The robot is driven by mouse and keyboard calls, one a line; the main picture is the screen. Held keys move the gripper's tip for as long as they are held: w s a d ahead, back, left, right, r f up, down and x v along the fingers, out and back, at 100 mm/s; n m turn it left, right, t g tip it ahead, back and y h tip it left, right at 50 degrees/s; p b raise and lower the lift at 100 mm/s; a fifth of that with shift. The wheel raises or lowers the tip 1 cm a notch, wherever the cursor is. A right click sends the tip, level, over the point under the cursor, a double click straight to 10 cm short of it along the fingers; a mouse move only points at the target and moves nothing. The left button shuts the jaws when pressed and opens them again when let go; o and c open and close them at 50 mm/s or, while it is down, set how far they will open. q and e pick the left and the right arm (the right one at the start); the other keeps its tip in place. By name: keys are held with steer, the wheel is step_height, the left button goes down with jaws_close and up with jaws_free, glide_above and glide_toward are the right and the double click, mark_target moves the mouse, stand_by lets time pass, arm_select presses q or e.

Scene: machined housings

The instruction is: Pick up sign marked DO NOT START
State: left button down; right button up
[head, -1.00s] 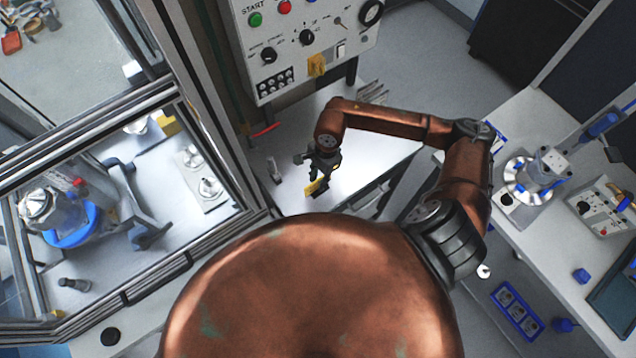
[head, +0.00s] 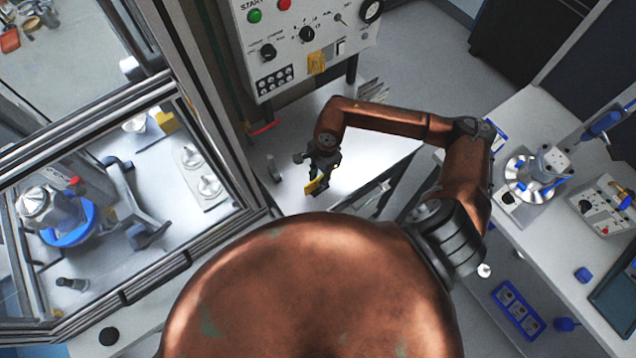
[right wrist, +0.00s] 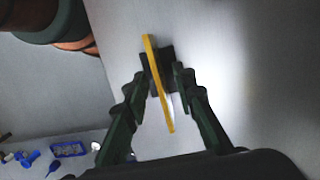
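The sign is a thin yellow plate (head: 314,186) by the white work surface below the control panel. In the right wrist view the yellow sign (right wrist: 158,85) shows nearly edge-on, with a dark block behind its middle. Its lettering cannot be read. My right gripper (head: 318,175) is right at the sign. In the right wrist view the fingers of the right gripper (right wrist: 162,78) stand apart on both sides of the plate, with small gaps visible, so it looks open around the sign. My left gripper is not in view.
A control panel (head: 300,50) stands behind the white surface (head: 370,140). A glazed enclosure (head: 200,130) is on the left. A small grey cylinder (head: 273,168) stands left of the gripper. A bench with instruments (head: 540,110) and a blue tray (head: 517,310) is on the right.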

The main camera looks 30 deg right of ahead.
stand_by(0.4)
jaws_close()
stand_by(0.4)
